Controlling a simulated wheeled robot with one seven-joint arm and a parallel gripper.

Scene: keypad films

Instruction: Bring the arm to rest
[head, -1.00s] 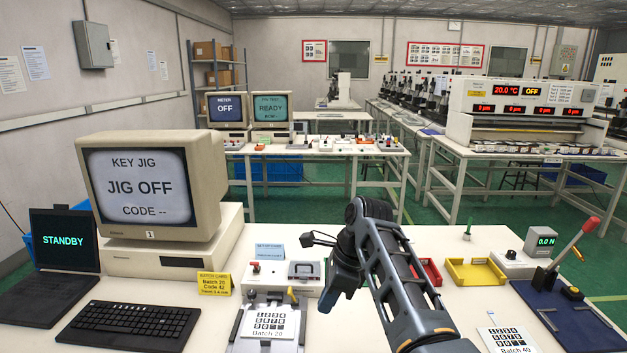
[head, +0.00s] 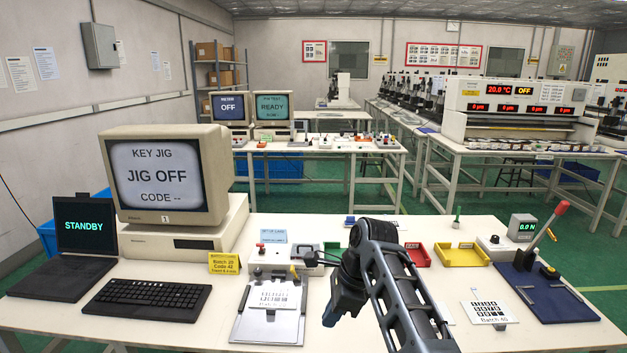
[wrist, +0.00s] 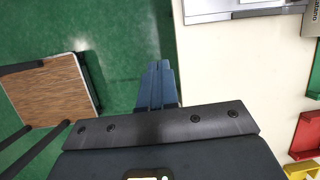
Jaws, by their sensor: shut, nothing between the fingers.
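My arm (head: 395,285) rises from the bottom right of the head view and bends at a dark joint. My gripper (head: 331,316) points down at its end, in front of the white bench (head: 345,335). In the wrist view the blue fingers (wrist: 158,87) lie together with nothing between them. They hang over green floor (wrist: 105,35), beside the bench edge and apart from everything in view.
The key jig (head: 268,318) holds a Batch 20 keypad film. A monitor (head: 165,175) reads JIG OFF. A red tray (head: 417,254), a yellow tray (head: 461,256) and a lever press (head: 545,285) stand right. A wood-topped stool (wrist: 50,90) stands on the floor.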

